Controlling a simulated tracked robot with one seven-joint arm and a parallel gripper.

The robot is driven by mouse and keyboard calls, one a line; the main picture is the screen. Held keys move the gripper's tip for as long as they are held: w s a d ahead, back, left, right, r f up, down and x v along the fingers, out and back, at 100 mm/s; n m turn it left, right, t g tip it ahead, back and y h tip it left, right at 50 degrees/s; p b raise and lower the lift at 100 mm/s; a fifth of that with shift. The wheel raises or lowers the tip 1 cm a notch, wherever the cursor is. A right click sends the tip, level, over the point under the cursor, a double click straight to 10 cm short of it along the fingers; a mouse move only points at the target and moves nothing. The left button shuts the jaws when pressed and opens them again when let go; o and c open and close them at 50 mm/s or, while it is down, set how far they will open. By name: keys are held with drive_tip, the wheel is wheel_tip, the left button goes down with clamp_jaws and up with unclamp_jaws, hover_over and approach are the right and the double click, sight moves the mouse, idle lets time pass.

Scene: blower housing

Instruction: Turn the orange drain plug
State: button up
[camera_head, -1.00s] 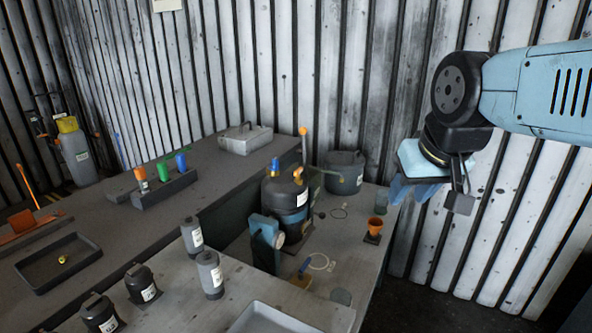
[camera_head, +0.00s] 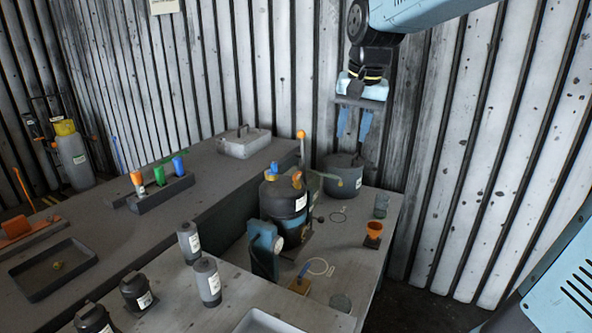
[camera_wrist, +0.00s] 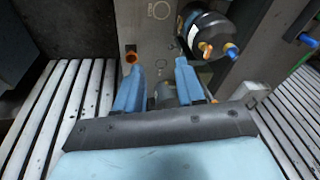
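A dark rounded vessel (camera_head: 284,203) with a white label stands on the lower bench. It has a blue cap on top and an orange fitting (camera_head: 297,179) at its upper right, which may be the drain plug. In the wrist view the orange fitting (camera_wrist: 207,50) is beside a blue one, right of my fingers. My gripper (camera_head: 353,132) points down, open and empty, above and behind the bench near the wall. In the wrist view its two blue fingers (camera_wrist: 160,66) are apart, with a grey pot (camera_wrist: 164,92) lower down between them.
The grey pot (camera_head: 343,174) stands at the back of the lower bench. An orange funnel (camera_head: 374,230) and a clear cup (camera_head: 381,206) are at its right. An orange-topped post (camera_head: 301,135) rises behind the vessel. Grey bottles (camera_head: 207,281) stand in front. The corrugated wall is close behind my gripper.

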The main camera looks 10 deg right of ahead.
drive_tip(key=w+a+f+m+g, duration=0.15)
drive_tip(key=w+a, duration=0.35)
drive_tip(key=w, duration=0.6)
drive_tip(key=m+g, duration=0.1)
drive_tip(key=m, duration=0.1)
hover_over(296, 174)
wheel_tip(296, 174, down, 3)
drive_tip(key=shift+h, duration=0.4)
wheel_tip(296, 174, down, 14)
drive_tip(key=shift+w+r, duration=0.1)
drive_tip(key=shift+r, duration=0.1)
